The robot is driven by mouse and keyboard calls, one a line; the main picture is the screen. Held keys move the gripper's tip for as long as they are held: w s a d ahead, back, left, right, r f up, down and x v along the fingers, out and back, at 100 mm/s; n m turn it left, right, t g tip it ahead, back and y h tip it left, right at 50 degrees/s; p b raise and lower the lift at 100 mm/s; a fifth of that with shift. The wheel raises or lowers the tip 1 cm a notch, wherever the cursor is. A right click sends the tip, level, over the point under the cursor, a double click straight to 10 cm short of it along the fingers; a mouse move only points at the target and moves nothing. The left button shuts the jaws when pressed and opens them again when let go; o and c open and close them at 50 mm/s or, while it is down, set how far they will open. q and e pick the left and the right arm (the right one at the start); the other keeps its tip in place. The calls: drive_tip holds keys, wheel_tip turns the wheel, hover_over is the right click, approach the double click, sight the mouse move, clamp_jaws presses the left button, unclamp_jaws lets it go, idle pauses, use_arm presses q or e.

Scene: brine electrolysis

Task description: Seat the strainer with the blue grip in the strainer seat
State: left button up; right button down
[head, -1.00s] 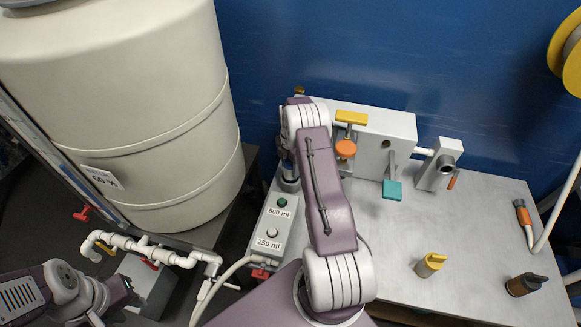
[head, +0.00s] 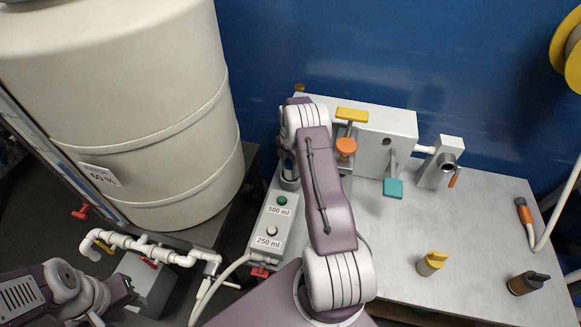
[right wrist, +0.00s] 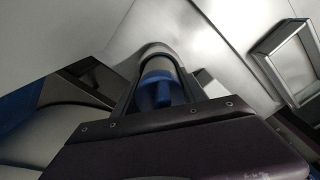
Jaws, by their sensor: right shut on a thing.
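The blue grip (right wrist: 158,90) of the strainer shows in the right wrist view, between the fingers of my right gripper (right wrist: 160,98), which is shut on it. A rounded grey tubular part (right wrist: 152,57) lies just beyond the grip. I cannot tell whether this is the strainer seat, or how deep the strainer sits. In the head view my right arm covers its own gripper and the strainer. My left gripper (head: 128,287) is at the lower left, away from the bench. I cannot tell whether its fingers are open.
The bench (head: 480,215) holds a button box (head: 272,225), a grey block with a yellow handle (head: 352,115), a teal paddle (head: 393,189) and a grey spout fitting (head: 440,170). Yellow (head: 432,263) and dark brown (head: 526,283) gripped pieces stand at the right. A large tank (head: 150,120) stands left.

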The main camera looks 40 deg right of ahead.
drive_tip(key=shift+f+b, duration=0.85)
drive_tip(key=shift+f, duration=0.2)
idle(0.8)
drive_tip(key=shift+s+a+f, duration=0.1)
drive_tip(key=shift+s+f, duration=0.05)
drive_tip(key=shift+f, duration=0.05)
idle(0.5)
drive_tip(key=shift+r, duration=0.15)
idle(1.2)
